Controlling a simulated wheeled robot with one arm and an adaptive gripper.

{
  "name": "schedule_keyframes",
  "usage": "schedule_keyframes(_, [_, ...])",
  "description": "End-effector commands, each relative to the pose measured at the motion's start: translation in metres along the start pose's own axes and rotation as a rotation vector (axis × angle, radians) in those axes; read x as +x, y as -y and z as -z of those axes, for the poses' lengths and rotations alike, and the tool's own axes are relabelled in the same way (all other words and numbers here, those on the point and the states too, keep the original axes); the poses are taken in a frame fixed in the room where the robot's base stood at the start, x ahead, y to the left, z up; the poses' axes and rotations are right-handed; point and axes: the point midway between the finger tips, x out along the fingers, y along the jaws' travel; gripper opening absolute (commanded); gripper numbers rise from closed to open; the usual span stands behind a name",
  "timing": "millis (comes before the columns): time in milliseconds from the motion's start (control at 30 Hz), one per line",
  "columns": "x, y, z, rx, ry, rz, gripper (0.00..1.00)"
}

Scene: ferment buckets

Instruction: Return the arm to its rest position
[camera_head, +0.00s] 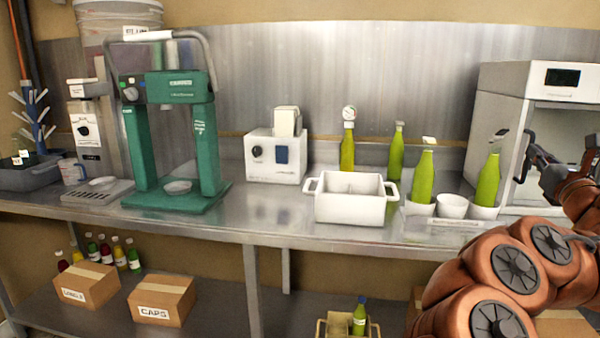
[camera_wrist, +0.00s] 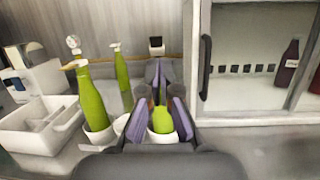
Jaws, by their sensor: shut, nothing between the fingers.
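My arm reaches in from the right edge of the head view. My gripper (camera_head: 533,150) is in front of the white cabinet at the right, above the counter. In the wrist view my gripper (camera_wrist: 160,72) is shut and empty, its purple-sided fingers pointing forward. A green bottle (camera_wrist: 163,120) shows between the finger linkages there, standing beyond them in a white cup. In the head view the right bottle (camera_head: 488,180) stands upright in a cup, apart from my gripper. A second bottle (camera_head: 424,177) stands in another cup to its left.
The white cabinet (camera_head: 489,138) with a dark handle stands close by my gripper. A white two-handled bin (camera_head: 350,207) is left of the cups. A green press (camera_head: 180,87) stands further left. Boxes (camera_head: 162,299) and bottles sit on the lower shelf. The counter front is partly clear.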

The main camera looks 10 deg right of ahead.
Motion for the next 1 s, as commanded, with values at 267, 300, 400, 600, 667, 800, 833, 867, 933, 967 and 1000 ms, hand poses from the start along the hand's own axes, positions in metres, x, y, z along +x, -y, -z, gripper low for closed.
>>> schedule_keyframes(267, [-0.005,0.008,-0.035,0.339,0.110,0.231,0.00])
schedule_keyframes(300, [-0.008,0.011,-0.037,0.410,0.128,0.274,0.00])
schedule_keyframes(400, [-0.018,0.015,-0.036,0.589,0.168,0.372,0.00])
schedule_keyframes(600, [-0.049,0.015,-0.009,0.965,0.224,0.576,0.00])
schedule_keyframes(667, [-0.059,0.013,0.005,1.078,0.232,0.641,0.00])
schedule_keyframes(800, [-0.086,-0.004,0.047,1.339,0.232,0.799,0.00])
schedule_keyframes(833, [-0.092,-0.008,0.058,1.392,0.228,0.839,0.00])
schedule_keyframes(867, [-0.099,-0.014,0.068,1.443,0.223,0.876,0.00])
schedule_keyframes(933, [-0.117,-0.029,0.095,1.560,0.208,0.975,0.00])
schedule_keyframes(967, [-0.124,-0.037,0.106,1.606,0.200,1.017,0.00])
schedule_keyframes(1000, [-0.136,-0.048,0.121,1.665,0.186,1.079,0.00])
